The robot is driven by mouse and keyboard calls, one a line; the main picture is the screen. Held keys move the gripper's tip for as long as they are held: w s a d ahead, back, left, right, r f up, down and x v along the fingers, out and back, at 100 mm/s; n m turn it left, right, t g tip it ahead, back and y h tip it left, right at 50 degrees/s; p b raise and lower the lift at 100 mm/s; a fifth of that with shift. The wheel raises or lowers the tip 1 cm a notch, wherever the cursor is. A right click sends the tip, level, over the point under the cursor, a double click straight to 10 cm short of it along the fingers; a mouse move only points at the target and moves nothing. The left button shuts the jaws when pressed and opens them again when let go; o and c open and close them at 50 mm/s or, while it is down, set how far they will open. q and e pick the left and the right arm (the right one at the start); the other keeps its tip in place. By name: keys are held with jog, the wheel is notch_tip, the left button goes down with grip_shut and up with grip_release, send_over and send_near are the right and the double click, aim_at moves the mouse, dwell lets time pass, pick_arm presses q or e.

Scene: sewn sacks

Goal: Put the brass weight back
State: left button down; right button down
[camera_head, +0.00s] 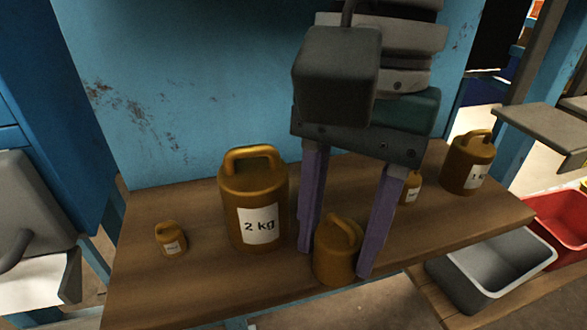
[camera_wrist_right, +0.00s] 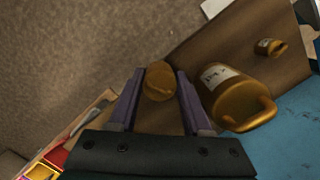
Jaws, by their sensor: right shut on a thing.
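My right gripper (camera_head: 334,262) reaches down from above at the shelf's front edge. Its purple fingers are shut on a brass weight (camera_head: 337,252) with a loop handle. That weight shows between the fingertips in the wrist view (camera_wrist_right: 159,84); no label is visible on it. I cannot tell whether its base touches the shelf. A large brass weight marked 2 kg (camera_head: 253,200) stands upright to its left, also in the wrist view (camera_wrist_right: 228,95). A small brass weight (camera_head: 171,240) stands at the far left. My left gripper is not in view.
The wooden shelf (camera_head: 140,285) backs onto a blue panel (camera_head: 170,100). Behind the right finger stands a partly hidden small weight (camera_head: 411,188), then a larger labelled one (camera_head: 468,163). A grey bin (camera_head: 488,270) and a red bin (camera_head: 562,225) stand lower right.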

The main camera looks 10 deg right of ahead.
jog(key=shift+w, duration=0.15)
jog(key=shift+c, duration=1.7)
grip_release()
jog(key=shift+f, duration=0.15)
